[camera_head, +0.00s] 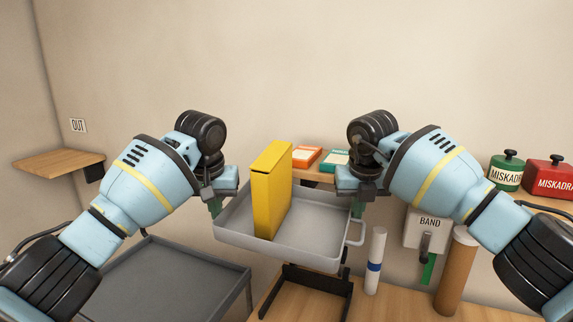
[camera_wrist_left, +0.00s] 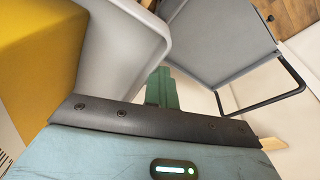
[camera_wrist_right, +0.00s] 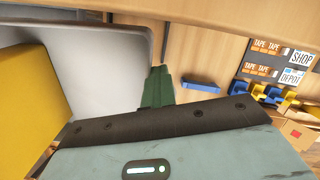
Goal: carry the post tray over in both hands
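The post tray (camera_head: 310,256) is a shallow light grey tray with a wire handle at its right end, in the middle of the head view. A tall yellow box (camera_head: 268,195) stands upright in it. My left gripper (camera_head: 216,206) is at the tray's left end, and my right gripper (camera_head: 358,207) is at its right end by the handle. In the left wrist view the green fingers (camera_wrist_left: 166,86) sit close together beside the tray rim. The right wrist view shows the green fingers (camera_wrist_right: 157,86) likewise. Both look shut on the tray's ends; the contact itself is hidden.
A black stand (camera_head: 318,284) is on the wooden desk below the tray. A dark grey tray-topped table (camera_head: 175,280) is at lower left. A wooden shelf (camera_head: 60,160) by an OUT sign is at far left. A white roll (camera_head: 375,262) and brown tube (camera_head: 456,270) stand at right.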

